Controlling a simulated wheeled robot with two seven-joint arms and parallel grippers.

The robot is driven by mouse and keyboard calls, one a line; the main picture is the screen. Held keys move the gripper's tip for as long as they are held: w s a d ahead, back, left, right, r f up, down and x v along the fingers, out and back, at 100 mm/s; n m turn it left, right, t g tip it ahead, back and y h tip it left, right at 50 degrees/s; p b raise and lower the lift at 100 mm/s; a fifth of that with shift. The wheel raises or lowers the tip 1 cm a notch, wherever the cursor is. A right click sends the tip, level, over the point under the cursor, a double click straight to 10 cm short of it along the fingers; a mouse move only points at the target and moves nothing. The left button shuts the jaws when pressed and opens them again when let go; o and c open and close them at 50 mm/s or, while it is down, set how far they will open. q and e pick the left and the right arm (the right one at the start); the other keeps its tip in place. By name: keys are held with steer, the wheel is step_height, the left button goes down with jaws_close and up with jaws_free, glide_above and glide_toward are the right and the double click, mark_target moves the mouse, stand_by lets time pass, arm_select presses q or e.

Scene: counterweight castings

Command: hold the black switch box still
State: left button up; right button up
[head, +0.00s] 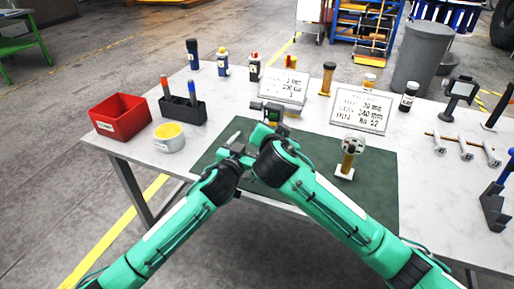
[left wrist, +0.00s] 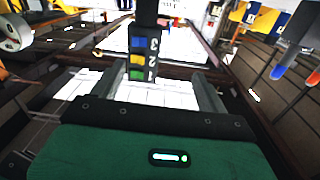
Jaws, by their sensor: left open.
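The black switch box (left wrist: 143,45) shows in the left wrist view with blue, yellow and green buttons beside the figures 3, 2 and 1. It lies between the two grey fingers of my open left gripper (left wrist: 158,76), with gaps visible at its sides. In the head view the switch box (head: 273,113) is small and partly hidden behind my right gripper (head: 262,131). I cannot tell whether the right jaws are open or shut. My left gripper (head: 238,150) is at the lower left of the right one, partly hidden.
A dark green mat (head: 371,172) covers the table front. A red bin (head: 121,117), a yellow-topped tub (head: 170,138) and a black pen holder (head: 183,110) stand left. Two lettered plates (head: 284,87) (head: 360,109) lie behind. A casting on a brass post (head: 348,160) stands right.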

mark_target(275, 124)
arm_select(q)
steer(key=d+x, duration=0.1)
steer(key=x, duration=0.8)
steer(key=s+d+x, duration=0.1)
steer(key=x, duration=0.3)
steer(key=shift+w+d+f, duration=0.3)
steer(key=shift+d+f, duration=0.05)
steer(key=shift+d, duration=0.05)
steer(key=shift+c, duration=0.5)
